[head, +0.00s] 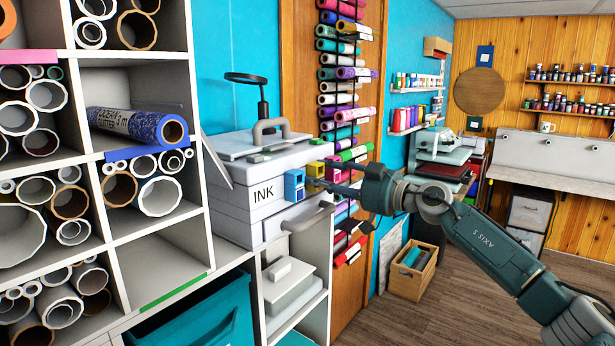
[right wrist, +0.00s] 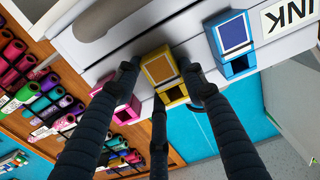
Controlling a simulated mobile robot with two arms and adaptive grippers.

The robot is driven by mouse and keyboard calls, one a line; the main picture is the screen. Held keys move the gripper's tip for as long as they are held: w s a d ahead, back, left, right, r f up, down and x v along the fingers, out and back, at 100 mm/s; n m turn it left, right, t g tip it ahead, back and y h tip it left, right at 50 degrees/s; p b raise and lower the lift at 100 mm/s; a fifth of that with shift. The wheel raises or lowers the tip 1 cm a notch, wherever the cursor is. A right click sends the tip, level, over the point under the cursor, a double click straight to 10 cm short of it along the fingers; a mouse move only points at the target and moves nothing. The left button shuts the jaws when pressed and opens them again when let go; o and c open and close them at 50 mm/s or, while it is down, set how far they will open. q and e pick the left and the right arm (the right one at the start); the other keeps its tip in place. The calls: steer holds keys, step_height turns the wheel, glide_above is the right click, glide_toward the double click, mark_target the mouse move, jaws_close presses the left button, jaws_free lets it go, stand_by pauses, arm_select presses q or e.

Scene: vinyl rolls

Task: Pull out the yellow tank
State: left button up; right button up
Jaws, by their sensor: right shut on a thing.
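The yellow tank (head: 315,169) sits in the front of the white printer marked INK, between a blue tank (head: 294,185) and a pink tank (head: 333,170). My right gripper (head: 324,183) reaches in from the right and is at the yellow tank. In the right wrist view, its dark fingers (right wrist: 160,76) are shut on the yellow tank (right wrist: 160,68), one on each side and one below. The blue tank (right wrist: 232,38) and the pink tank (right wrist: 124,108) stand to either side. How far the yellow tank sits in its slot is unclear. My left gripper is not in view.
The white printer (head: 228,195) stands on a counter beside a shelf of vinyl rolls (head: 142,122). A grey handle (head: 308,217) juts out below the tanks. A rack of coloured rolls (head: 340,100) hangs close behind. The floor (head: 455,290) at right is mostly clear.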

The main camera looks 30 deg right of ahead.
steer(key=shift+s, duration=0.1)
steer(key=shift+s+d+f+b, duration=0.1)
steer(key=shift+s+d+b, duration=0.15)
steer(key=shift+s+b, duration=0.1)
steer(key=shift+s+d+b, duration=0.25)
steer(key=shift+s+b, duration=0.15)
steer(key=shift+s, duration=0.2)
steer(key=shift+b+v, duration=1.15)
steer(key=shift+v, duration=0.1)
steer(key=b+v, duration=0.4)
steer(key=b, duration=0.2)
steer(key=shift+s+d, duration=0.1)
steer(key=shift+s, duration=0.3)
